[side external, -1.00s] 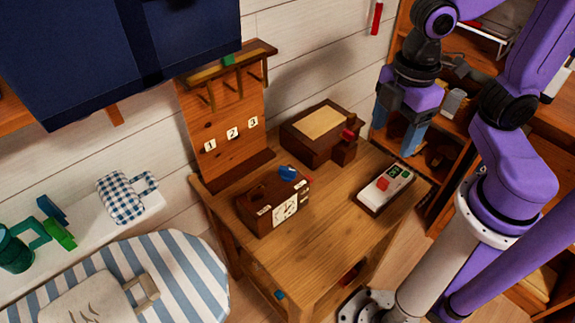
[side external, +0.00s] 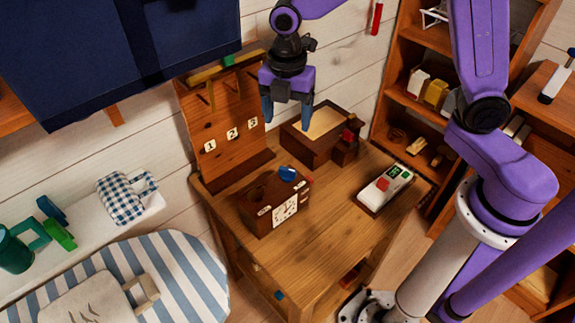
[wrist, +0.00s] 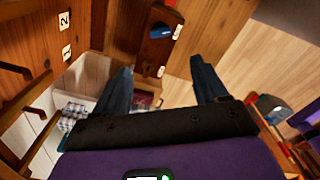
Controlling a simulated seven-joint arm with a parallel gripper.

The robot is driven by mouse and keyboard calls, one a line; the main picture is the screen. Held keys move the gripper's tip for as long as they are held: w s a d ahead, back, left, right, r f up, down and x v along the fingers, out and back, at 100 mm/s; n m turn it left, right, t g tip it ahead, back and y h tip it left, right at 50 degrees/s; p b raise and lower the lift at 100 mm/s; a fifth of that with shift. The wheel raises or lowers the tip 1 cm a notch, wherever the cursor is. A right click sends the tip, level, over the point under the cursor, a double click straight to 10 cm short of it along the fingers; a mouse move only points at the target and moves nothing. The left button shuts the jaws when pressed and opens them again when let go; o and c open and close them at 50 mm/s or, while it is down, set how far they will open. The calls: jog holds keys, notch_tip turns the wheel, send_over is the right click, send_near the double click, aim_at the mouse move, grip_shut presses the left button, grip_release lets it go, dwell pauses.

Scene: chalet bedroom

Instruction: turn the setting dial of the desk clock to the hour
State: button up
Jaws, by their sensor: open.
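The desk clock (side external: 262,212) is a dark brown wooden box on the small table, with a white clock face on its front. A blue setting dial (side external: 288,173) sits on its top near the right end. The dial's exact setting is too small to read.
A peg board (side external: 232,113) with numbered tags stands at the table's back left. A wooden box (side external: 305,150) with a pale top stands behind the clock, and a white device (side external: 385,188) lies at the right. The table's front (side external: 320,240) is clear.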

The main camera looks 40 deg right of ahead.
aim_at(287, 169)
notch_tip(287, 169, down, 16)
jog(key=shift+r, duration=0.15)
dwell(0.3)
jog(key=c, duration=1.1)
